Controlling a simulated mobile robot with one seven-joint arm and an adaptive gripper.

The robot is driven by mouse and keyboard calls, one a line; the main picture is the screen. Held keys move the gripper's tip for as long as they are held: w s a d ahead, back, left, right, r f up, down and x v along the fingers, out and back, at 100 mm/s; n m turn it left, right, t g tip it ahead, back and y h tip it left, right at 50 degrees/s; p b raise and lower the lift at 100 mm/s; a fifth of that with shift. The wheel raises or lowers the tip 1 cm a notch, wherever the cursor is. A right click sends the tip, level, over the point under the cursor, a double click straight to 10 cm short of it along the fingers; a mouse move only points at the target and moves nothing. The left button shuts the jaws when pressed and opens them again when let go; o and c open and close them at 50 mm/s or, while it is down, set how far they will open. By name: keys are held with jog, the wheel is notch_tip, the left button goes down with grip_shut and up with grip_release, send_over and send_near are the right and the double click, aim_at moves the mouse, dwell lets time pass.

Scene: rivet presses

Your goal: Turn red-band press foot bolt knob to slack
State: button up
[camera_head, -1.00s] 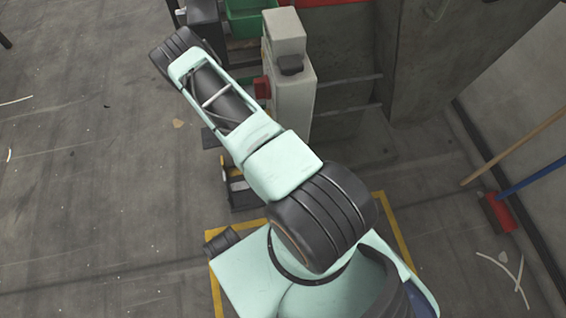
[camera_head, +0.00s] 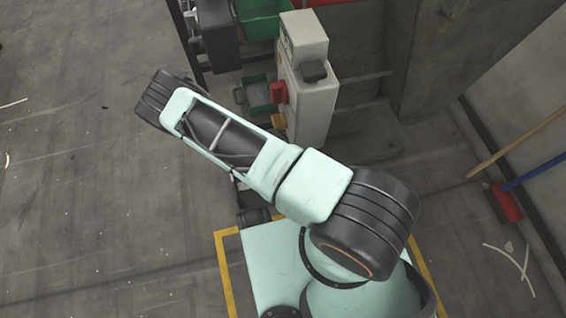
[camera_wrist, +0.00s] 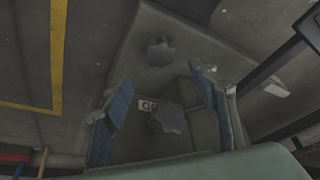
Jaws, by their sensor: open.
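In the wrist view, my gripper (camera_wrist: 160,78) has its two blue-padded fingers spread apart. A grey lobed knob (camera_wrist: 168,119) shows between the fingers, beside a small white label (camera_wrist: 148,105) with dark marks. I cannot tell how far it is from the pads. A second grey lobed knob (camera_wrist: 159,52) sits beyond the fingertips on a grey surface. No red band shows in the wrist view, so I cannot tell which press these knobs belong to. In the head view, my arm hides the gripper and the knobs.
In the head view, a pale upright machine housing (camera_head: 310,108) with a red block (camera_head: 279,93) stands beyond my arm. A concrete pillar and wall are at right, with a red broom head (camera_head: 505,203).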

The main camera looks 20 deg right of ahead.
jog(key=b+x, duration=0.3)
jog(key=x, duration=0.6)
jog(key=shift+d+f, duration=0.15)
jog(key=shift+f, duration=0.15)
jog(key=c, duration=1.2)
jog(key=shift+o, duration=0.2)
jog(key=shift+n, duration=0.4)
jog(key=n+y, duration=0.1)
jog(key=n, duration=0.2)
jog(key=shift+d+t, duration=0.1)
jog(key=shift+t, duration=0.3)
jog(key=shift+n+y+p, duration=0.4)
jog(key=shift+n, duration=0.6)
